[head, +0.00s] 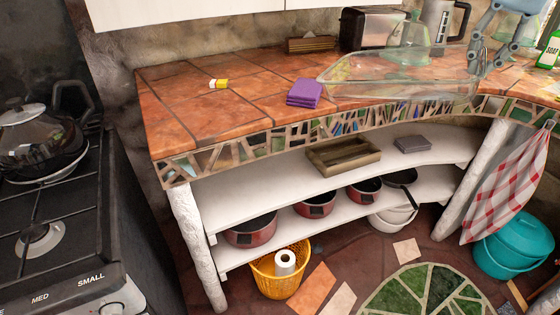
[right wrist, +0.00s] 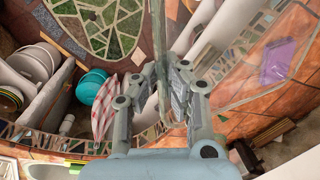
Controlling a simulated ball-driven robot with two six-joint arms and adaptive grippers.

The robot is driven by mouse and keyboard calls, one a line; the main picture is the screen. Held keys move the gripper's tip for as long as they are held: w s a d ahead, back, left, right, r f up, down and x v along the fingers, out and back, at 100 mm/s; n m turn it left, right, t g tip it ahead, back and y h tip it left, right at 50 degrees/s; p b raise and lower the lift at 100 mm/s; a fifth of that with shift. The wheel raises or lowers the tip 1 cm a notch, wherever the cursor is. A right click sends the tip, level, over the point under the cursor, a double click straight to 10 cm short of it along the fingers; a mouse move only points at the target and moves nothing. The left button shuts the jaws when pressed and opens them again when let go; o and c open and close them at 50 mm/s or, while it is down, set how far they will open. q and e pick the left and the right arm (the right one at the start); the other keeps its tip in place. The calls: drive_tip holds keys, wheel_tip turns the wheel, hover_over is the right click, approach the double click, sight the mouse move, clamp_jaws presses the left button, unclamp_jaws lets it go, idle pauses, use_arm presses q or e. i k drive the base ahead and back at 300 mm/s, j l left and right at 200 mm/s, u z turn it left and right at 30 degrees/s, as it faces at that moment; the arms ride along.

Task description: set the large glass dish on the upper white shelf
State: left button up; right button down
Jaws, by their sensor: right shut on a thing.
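The large glass dish (head: 400,88) is clear and see-through. In the head view it is over the counter's front edge, to the right of the purple cloth. My right gripper (head: 476,62) is shut on its right end. In the right wrist view the dish (right wrist: 159,40) shows as a thin, edge-on pane between the fingers of the right gripper (right wrist: 168,88). The upper white shelf (head: 245,190) runs under the counter, below the dish. Its left part is bare. My left gripper is not in view.
A wooden tray (head: 343,154) and a grey box (head: 412,144) stand on the upper shelf's middle and right. Red pots (head: 251,231) fill the lower shelf. A purple folded cloth (head: 304,93) lies on the counter (head: 190,110). A white post (head: 197,240) bounds the shelves at left.

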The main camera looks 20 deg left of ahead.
sight(248, 184)
drive_tip(key=u, duration=1.2)
